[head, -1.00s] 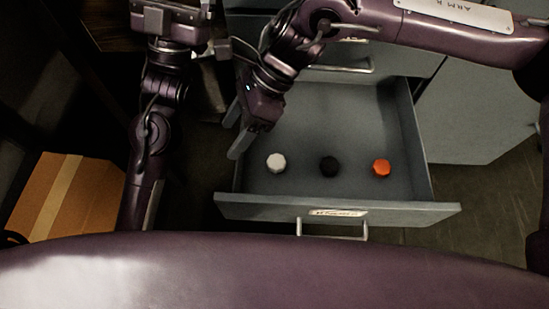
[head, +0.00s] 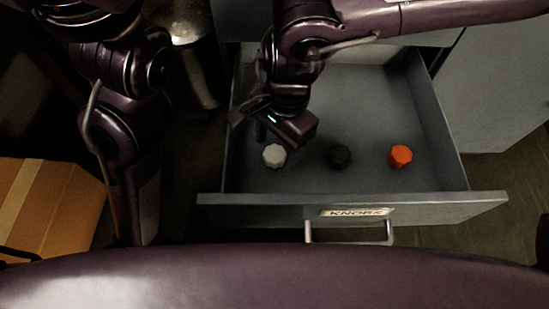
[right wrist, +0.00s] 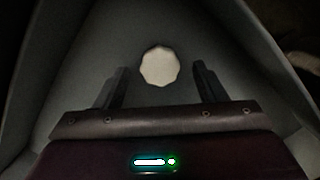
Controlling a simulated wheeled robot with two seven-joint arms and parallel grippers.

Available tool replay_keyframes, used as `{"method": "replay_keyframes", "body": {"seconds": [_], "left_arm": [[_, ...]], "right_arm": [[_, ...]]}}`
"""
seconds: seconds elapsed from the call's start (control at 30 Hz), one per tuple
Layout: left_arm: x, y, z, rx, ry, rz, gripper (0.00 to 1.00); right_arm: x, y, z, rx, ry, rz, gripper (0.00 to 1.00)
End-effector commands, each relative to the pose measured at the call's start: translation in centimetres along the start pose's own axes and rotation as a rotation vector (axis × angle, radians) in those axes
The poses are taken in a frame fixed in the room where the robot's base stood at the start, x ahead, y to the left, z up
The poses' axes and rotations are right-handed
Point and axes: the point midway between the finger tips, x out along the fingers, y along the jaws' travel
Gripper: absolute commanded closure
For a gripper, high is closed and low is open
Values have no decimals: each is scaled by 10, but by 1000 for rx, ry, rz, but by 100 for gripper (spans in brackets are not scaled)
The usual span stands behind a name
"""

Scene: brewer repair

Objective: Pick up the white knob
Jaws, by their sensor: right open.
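The white knob (head: 274,155) sits on the floor of the open drawer, at the left of a row of three knobs. It also shows in the right wrist view (right wrist: 160,67), pale and many-sided, in line with the gap between the fingers. My right gripper (head: 266,123) is over the left part of the drawer, just behind the white knob in the head view. Its two fingers (right wrist: 160,82) are apart with nothing between them, and the knob lies beyond them. My left arm shows at the left of the head view, but I do not make out its gripper.
A black knob (head: 340,156) and an orange knob (head: 401,156) sit to the right in the same drawer. The drawer front (head: 450,208) has a "KNOBS" label and a handle (head: 348,242). A cardboard box (head: 60,205) stands at the left.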

Motion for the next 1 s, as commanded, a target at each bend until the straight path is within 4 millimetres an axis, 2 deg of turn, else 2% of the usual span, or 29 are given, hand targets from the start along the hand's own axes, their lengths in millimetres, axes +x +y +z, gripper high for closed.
{"method": "replay_keyframes", "body": {"seconds": [0.03,0.1,0.4,0.77,1.0], "left_arm": [[-3,-1,-2,11,8,-2,13],[-1,-3,-4,19,13,-4,13],[2,-4,-4,24,14,-5,13],[2,-4,-4,23,15,-5,13],[3,-4,-4,23,16,-4,13]], "right_arm": [[12,0,0,0,0,2,35],[17,0,0,0,-1,2,35],[17,0,0,1,-1,1,37],[17,0,0,1,-1,1,84],[16,0,0,1,-1,0,84]]}}
